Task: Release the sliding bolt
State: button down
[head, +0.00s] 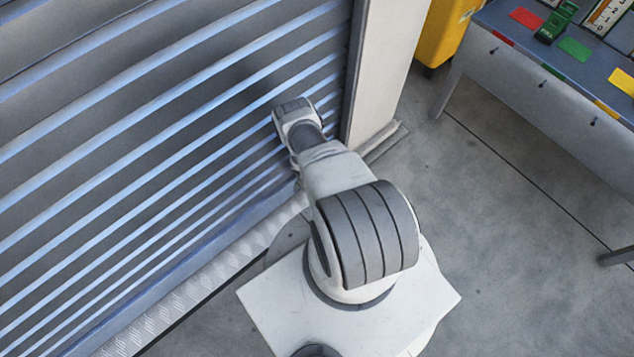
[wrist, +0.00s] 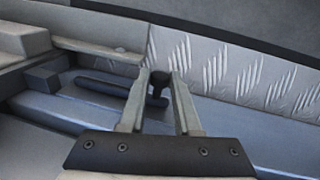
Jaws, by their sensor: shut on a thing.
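The sliding bolt is a dark rod (wrist: 102,86) lying along a blue-grey metal strip in the wrist view. A dark upright knob (wrist: 158,91) shows at its right end. My gripper (wrist: 160,78) is shut on this knob, one finger on each side of it. The lower part of the knob and the rod there are partly hidden by the left finger. In the head view my arm reaches down against the slatted roller shutter (head: 150,130), and the gripper and bolt are hidden behind it.
A dark block (wrist: 40,79) sits left of the rod. A tread-plate sill (wrist: 235,75) runs beside the strip. A pale post (head: 385,70) stands right of the shutter. A table (head: 545,75) with coloured cards and a yellow bin (head: 441,35) are at upper right. The floor between is clear.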

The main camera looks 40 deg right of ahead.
jog(key=shift+a, duration=0.3)
jog(key=c, duration=0.6)
grip_release()
jog(key=shift+c, duration=0.2)
